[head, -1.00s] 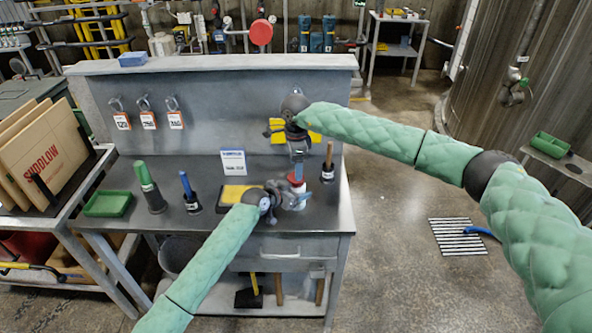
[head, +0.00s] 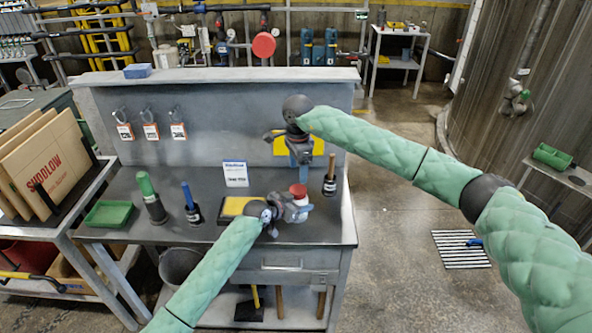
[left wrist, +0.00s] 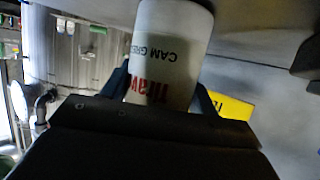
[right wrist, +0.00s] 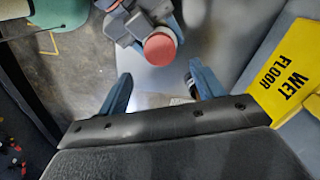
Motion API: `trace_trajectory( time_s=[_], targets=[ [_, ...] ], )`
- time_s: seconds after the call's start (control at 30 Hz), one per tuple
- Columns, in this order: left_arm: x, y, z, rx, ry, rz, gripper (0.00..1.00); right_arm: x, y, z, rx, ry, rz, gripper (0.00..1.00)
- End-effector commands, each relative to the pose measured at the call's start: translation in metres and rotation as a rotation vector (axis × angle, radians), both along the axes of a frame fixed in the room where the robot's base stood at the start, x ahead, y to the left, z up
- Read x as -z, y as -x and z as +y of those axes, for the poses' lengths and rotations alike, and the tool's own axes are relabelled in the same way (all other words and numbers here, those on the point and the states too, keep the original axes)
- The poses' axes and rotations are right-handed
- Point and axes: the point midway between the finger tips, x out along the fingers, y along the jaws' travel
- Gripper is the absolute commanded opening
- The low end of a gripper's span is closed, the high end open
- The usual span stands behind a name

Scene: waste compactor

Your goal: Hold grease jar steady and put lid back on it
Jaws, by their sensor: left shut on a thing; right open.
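The white grease jar (head: 298,201) stands upright over the right part of the bench, with the red lid (head: 299,189) on its top. My left gripper (head: 294,209) is shut around the jar's body. In the left wrist view the jar (left wrist: 172,50) sits between the fingers with its label showing; the lid is out of that view. My right gripper (head: 300,159) is open and empty above the lid, pointing down, apart from it. In the right wrist view the lid (right wrist: 160,49) is a round red disc beyond the open fingers.
A wooden-handled tool (head: 330,172) stands just right of the jar. A yellow pad (head: 236,206) lies left of it. A yellow wet-floor sign (right wrist: 290,75) is on the back panel behind my right gripper. A paper card (head: 235,173) and a blue-handled tool (head: 187,195) stand farther left.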

Motion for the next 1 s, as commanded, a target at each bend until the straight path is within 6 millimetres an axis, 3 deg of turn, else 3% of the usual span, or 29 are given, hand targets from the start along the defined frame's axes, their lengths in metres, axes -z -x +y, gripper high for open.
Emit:
trace_trajectory(
  time_s=[0.47,0.67,1.0],
  targets=[
    [0.000,0.000,0.000,0.000,0.000,0.000,0.00,0.005,0.000,0.000,-0.003,-0.001,0.000,0.67],
    [0.000,0.000,0.000,0.000,0.000,0.000,0.00,0.023,0.000,0.000,-0.002,-0.001,0.003,0.67],
    [0.000,0.000,0.000,0.000,0.000,0.000,0.00,0.069,0.000,0.000,-0.002,0.000,0.002,0.67]
  ],
)
